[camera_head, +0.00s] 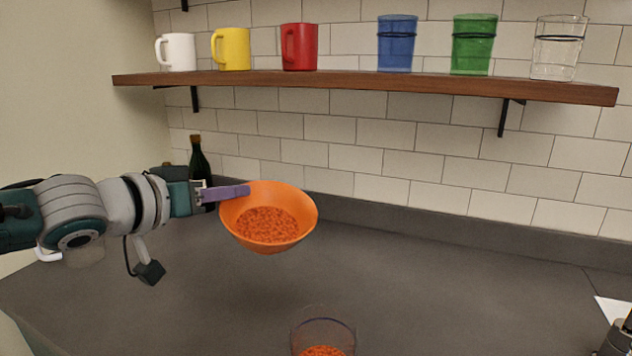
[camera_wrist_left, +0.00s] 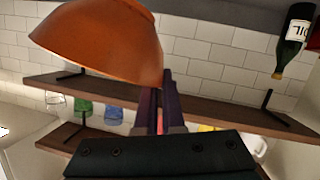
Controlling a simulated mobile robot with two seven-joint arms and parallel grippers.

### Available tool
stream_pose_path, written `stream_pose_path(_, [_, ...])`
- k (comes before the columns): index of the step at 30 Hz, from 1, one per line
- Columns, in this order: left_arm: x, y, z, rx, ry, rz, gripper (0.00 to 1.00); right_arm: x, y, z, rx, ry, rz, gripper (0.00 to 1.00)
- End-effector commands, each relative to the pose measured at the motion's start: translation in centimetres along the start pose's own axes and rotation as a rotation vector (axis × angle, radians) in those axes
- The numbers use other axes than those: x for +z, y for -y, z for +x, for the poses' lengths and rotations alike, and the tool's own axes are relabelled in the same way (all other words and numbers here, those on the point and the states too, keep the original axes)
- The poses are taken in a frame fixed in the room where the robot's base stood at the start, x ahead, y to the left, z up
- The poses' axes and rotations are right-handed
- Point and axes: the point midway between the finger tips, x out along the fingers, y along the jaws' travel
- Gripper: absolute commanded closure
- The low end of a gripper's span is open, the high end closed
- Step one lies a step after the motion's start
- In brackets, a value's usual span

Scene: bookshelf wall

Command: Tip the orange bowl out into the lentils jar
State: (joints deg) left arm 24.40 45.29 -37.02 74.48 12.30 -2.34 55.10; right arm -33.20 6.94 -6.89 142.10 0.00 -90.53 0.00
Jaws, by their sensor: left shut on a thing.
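The orange bowl (camera_head: 246,236) holds a layer of small orange-red lentils (camera_head: 268,224). My left gripper (camera_head: 245,190) is shut on the bowl's left rim and holds it above the counter, tilted a little toward the head camera. In the left wrist view the outside of the bowl (camera_wrist_left: 105,38) is beside the fingers (camera_wrist_left: 158,108). A clear jar (camera_head: 323,329) stands at the bottom middle of the head view with orange-red lentils in it; its lower part is cut off. The bowl is behind and left of the jar, apart from it. My right gripper is not clearly in view.
A dark bottle (camera_head: 198,165) stands on the counter behind my left gripper. A wooden shelf (camera_head: 350,81) above carries three mugs and three glasses. White paper (camera_head: 613,309) lies at the right edge. The grey counter (camera_head: 430,275) is clear in the middle.

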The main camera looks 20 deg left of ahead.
Motion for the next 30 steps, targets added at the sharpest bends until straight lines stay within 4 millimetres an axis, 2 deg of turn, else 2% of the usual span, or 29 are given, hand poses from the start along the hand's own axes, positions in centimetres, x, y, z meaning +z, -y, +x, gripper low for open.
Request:
stream_pose_path(3, [-0.6, -1.0, -0.6, -0.011, -0.028, 0.046, 1.00, -0.2, -0.1, -0.6, 0.001, 0.000, -0.001, 0.73])
stream_pose_path(10, [-1.1, -2.9, -1.5, -0.029, -0.073, 0.152, 1.00, -0.1, -0.1, -0.5, 0.001, 0.001, -0.002, 0.73])
stream_pose_path(13, [-0.1, -3.4, -1.5, -0.035, -0.092, 0.200, 1.00, 0.3, 0.0, 0.9, 0.001, -0.001, -0.002, 0.73])
stream_pose_path(30, [2.6, -6.5, -2.4, -0.078, -0.202, 0.454, 1.00, 2.1, 0.2, 6.2, 0.000, 0.002, 0.000, 0.73])
